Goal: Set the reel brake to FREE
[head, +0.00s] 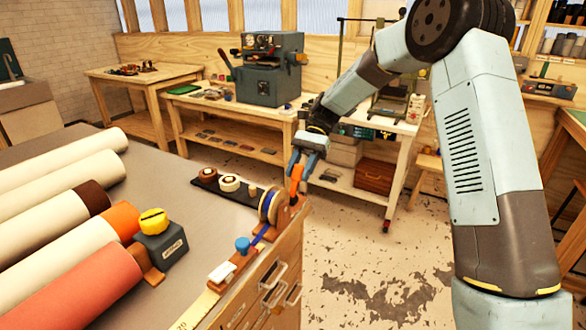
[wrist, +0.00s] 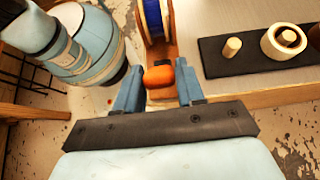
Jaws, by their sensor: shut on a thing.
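The reel brake is an orange lever (head: 296,178) standing beside the reel of blue ribbon (head: 269,206) at the bench's right corner. In the wrist view the lever's rounded orange end (wrist: 160,77) shows between the blue fingers. My gripper (head: 298,160) comes down from above on the lever's top, and in the wrist view my gripper (wrist: 157,84) is shut on it. The lever looks nearly upright in the head view. The reel also shows at the top of the wrist view (wrist: 152,20). No FREE marking is readable.
A dark strip (head: 236,192) with small rolls on pegs lies behind the reel. A blue knob (head: 242,245) and white piece sit along the ribbon's path. Floor to the right is clear.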

